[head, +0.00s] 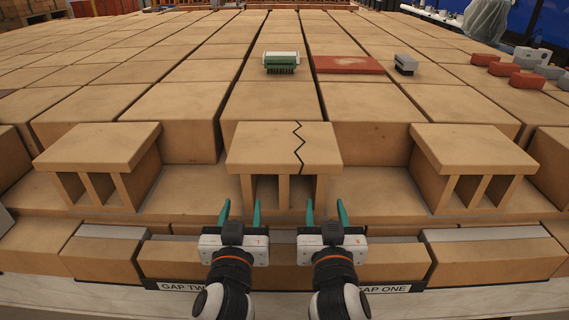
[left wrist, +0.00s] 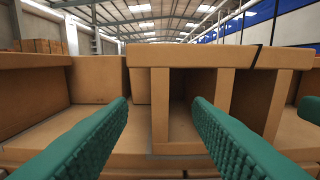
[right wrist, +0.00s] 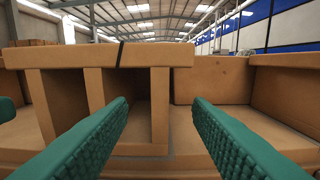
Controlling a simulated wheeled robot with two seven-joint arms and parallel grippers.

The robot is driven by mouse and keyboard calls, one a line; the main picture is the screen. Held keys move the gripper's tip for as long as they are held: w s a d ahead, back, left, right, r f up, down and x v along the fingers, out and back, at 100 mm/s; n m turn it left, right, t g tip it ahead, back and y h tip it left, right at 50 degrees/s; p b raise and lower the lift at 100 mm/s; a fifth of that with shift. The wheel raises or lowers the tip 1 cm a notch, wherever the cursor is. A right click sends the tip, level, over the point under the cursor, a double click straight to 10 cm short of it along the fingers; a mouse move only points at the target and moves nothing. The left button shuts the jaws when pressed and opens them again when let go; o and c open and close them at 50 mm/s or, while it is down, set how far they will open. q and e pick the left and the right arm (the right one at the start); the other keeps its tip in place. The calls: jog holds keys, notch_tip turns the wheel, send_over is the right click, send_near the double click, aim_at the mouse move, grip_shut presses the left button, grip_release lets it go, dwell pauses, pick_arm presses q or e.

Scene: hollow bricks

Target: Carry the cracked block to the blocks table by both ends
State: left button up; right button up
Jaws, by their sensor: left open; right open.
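The cracked block (head: 270,147) is a tan hollow brick with a dark zigzag crack across its top. It stands in the middle of a ledge, its open cells facing me. In the left wrist view its left end (left wrist: 160,110) lies ahead between the fingers; in the right wrist view its right end (right wrist: 158,105) does. My left gripper (head: 239,212) is open and empty, just in front of the block's left end. My right gripper (head: 326,211) is open and empty, just in front of its right end. Neither visibly touches it.
Whole hollow blocks stand to the left (head: 98,148) and right (head: 473,150), with clear ledge between. Behind, on the brick stack, lie a green-and-white brush (head: 281,61), a red slab (head: 347,65) and a small grey item (head: 406,64). Labels including GAP ONE (head: 385,289) mark the front edge.

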aim_at(249, 173)
pick_arm(q)
jog(key=w, duration=1.2)
jog(key=shift+w+f, duration=0.15)
pick_arm(e)
jog(key=w, duration=1.2)
jog(key=shift+w+d+f, duration=0.1)
jog(key=shift+w, duration=0.05)
pick_arm(q)
jog(key=shift+c, duration=0.4)
pick_arm(e)
jog(key=shift+c, duration=0.4)
pick_arm(q)
grip_shut()
pick_arm(e)
grip_shut()
